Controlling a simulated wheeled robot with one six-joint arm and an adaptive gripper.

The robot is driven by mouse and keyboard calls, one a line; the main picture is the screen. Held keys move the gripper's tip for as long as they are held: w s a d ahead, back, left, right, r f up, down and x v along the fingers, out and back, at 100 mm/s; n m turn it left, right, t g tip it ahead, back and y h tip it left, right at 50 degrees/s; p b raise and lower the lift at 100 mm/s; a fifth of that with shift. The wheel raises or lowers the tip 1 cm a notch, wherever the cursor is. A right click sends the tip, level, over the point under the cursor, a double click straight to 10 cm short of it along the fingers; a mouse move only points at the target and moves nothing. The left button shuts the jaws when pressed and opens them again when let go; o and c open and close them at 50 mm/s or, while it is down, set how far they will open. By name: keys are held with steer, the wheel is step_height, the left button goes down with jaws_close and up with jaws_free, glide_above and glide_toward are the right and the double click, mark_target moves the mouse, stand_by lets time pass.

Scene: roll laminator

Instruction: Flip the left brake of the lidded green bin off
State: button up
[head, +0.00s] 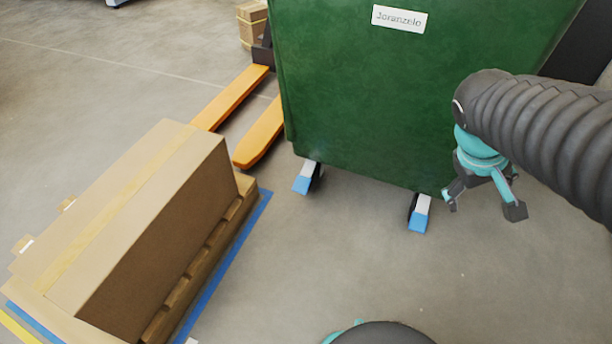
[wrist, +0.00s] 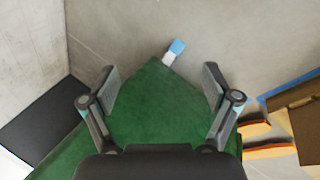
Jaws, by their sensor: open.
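The green bin (head: 400,100) fills the upper middle of the head view, with a white name label on its front; its lid is not clearly visible. At its bottom edge, the left brake (head: 303,184) is a blue-tipped white pedal by a dark caster. A similar right brake (head: 419,214) sits near the right corner. My gripper (head: 483,209) is open and empty, to the right of the right brake and well apart from the left one. The wrist view shows the green bin (wrist: 155,105) between the open fingers and one blue-tipped brake (wrist: 176,47), apparently the right one.
A large cardboard box (head: 150,220) lies on a wooden pallet at left, edged by blue floor tape (head: 225,265). Orange pallet-truck forks (head: 262,132) lie left of the bin. A dark panel (wrist: 45,122) stands at left in the wrist view. Floor before the brakes is clear.

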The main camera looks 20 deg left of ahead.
steer(key=w+a+f+n+t+h+b, duration=0.1)
steer(key=w+a+f+n+h, duration=0.25)
steer(key=w, duration=0.35)
steer(key=w+a+f+n+h+b, duration=0.1)
steer(key=w+a+f+n+h, duration=0.15)
steer(key=w+f+n, duration=0.35)
steer(key=w+a+f+n+t, duration=0.5)
steer(key=w+a+f, duration=0.45)
steer(key=a, duration=0.35)
steer(key=n+t+y+b, duration=0.4)
steer(key=n+t+y, duration=0.5)
steer(key=n, duration=0.6)
glide_toward(301, 186)
steer(key=w, duration=1.1)
steer(key=shift+d+f, duration=0.15)
steer(key=shift+d, duration=0.15)
